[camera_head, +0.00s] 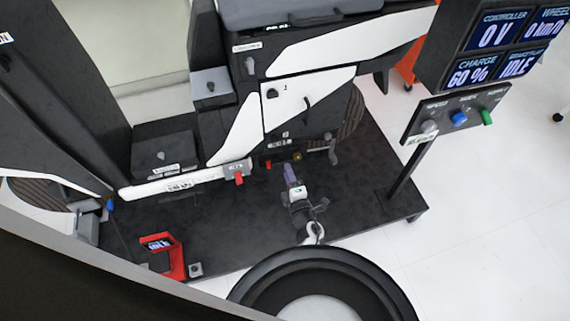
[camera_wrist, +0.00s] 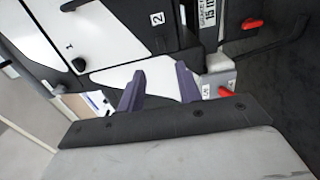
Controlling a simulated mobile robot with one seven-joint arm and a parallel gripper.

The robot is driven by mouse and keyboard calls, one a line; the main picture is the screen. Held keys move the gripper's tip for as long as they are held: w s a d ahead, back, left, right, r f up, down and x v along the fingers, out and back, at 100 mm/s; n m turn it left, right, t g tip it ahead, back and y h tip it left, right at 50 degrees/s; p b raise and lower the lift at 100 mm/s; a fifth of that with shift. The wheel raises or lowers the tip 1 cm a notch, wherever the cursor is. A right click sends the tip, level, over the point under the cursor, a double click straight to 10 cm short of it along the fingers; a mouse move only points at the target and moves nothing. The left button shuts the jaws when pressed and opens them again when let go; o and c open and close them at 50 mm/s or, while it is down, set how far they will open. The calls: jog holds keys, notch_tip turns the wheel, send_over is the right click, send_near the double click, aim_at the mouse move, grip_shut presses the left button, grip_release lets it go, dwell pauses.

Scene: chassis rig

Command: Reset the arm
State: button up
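My gripper (camera_head: 289,170) is over the black platform, in front of the white and black chassis (camera_head: 290,105). Its two purple fingers stand apart with nothing between them in the wrist view (camera_wrist: 160,85). In the head view, a grey block with a red tab (camera_head: 238,172) ends the white bar, left of my gripper. I cannot tell the exact gap between the fingers and the chassis.
The black platform (camera_head: 375,190) has bare room right of my gripper. A display (camera_head: 497,45) reads 0 V, 0 km/h, 60 % and IDLE, above a panel with grey, blue and green controls (camera_head: 460,118). A red-framed device (camera_head: 175,262) stands at the platform's front left.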

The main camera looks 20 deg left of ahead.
jog(key=shift+s+d, duration=0.2)
jog(key=shift+s, duration=0.1)
dwell(0.4)
